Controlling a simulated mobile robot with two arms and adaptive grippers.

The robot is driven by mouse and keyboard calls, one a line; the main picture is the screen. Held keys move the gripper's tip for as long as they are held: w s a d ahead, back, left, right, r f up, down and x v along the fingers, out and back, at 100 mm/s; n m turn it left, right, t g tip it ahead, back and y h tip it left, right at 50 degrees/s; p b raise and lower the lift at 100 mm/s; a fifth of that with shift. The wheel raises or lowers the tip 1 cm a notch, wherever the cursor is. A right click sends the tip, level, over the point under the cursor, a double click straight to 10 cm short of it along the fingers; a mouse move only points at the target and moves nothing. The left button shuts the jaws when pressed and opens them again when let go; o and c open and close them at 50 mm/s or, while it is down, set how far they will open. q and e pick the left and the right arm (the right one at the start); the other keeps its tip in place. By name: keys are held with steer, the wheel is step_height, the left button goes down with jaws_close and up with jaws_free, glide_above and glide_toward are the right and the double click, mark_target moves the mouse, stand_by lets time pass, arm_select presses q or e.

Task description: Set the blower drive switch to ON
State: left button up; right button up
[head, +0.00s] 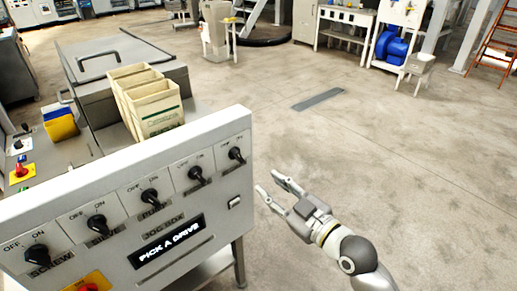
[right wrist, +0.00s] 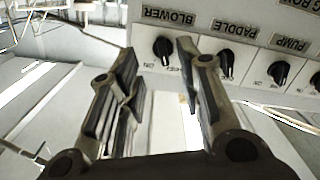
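The blower switch is the black rotary knob (head: 237,153) at the far right of the row on the white control panel (head: 215,212). OFF and ON marks are above it in the head view. In the right wrist view, upside down, the blower knob (right wrist: 163,49) is by its BLOWER label (right wrist: 168,15). Its lower end there leans slightly right, seemingly toward OFF. My right gripper (head: 267,181) is open and empty, just right of the panel edge, apart from the knob. Its fingers (right wrist: 157,60) spread around the knob's line of sight. My left gripper is not in view.
Next to the blower are the paddle knob (head: 196,173) and pump knob (head: 150,196), close together. A display (head: 168,240) reads PICK A DRIVE. A red button (head: 92,283) is at lower left. Open floor (head: 400,190) lies right of the panel.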

mark_target(241, 158)
steer(key=shift+y, duration=0.3)
steer(key=x, duration=0.3)
steer(key=r+p+x, duration=0.1)
steer(key=x, duration=0.3)
steer(key=r+x, duration=0.1)
steer(key=x, duration=0.2)
steer(key=shift+a, duration=0.4)
jaws_close()
